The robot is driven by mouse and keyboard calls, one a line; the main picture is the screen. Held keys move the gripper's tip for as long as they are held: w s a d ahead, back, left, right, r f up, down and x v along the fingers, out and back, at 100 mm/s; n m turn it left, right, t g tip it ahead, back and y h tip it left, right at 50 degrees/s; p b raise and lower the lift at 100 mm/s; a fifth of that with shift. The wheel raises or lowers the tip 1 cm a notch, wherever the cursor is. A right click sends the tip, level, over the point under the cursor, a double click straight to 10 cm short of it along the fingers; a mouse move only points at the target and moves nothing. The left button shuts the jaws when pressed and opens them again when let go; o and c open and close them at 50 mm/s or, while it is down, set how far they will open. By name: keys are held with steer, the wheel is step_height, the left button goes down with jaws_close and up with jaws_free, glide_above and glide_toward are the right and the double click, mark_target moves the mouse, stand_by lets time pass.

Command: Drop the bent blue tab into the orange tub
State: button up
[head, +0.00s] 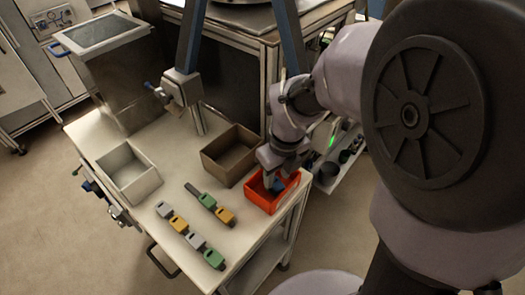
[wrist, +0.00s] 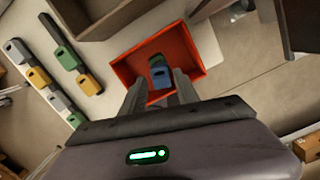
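The orange tub (head: 257,199) stands at the right front of the table, and its red-orange rim shows in the wrist view (wrist: 197,72). My gripper (head: 275,176) points down over the tub. In the wrist view its two fingers (wrist: 160,78) are spread apart. The blue tab (wrist: 160,76) appears between and beyond them, inside the tub's outline, with a visible gap at its sides. A dark greenish piece (wrist: 157,59) adjoins its far end. In the head view the blue tab (head: 278,185) is partly hidden by the gripper.
A brown open box (head: 226,170) stands just behind-left of the tub. A white open box (head: 137,186) is at the table's left. Two rows of grey, yellow and green tabs (head: 179,223) lie between the white box and the tub. The table's edge is close to the tub.

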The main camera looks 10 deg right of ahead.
steer(key=shift+o, duration=0.9)
step_height(320, 180, up, 17)
steer(key=s+p, duration=0.2)
steer(key=p, duration=0.4)
steer(key=shift+d+r+p, duration=0.15)
steer(key=shift+d+p, duration=0.15)
steer(key=shift+d, duration=0.1)
steer(key=s+a+f+n+t+b, duration=0.1)
steer(key=s+n+b, duration=0.1)
steer(key=n, duration=0.7)
steer(key=s+a+f+n+t+y+b, duration=0.1)
steer(key=s+a+n+t+b, duration=0.1)
steer(key=s+n, duration=0.3)
steer(key=s+a+f+n+t+b, duration=0.1)
steer(key=s+n, duration=0.3)
steer(key=n, duration=1)
steer(key=shift+a+f+y+b, duration=0.3)
steer(key=shift+b, duration=0.3)
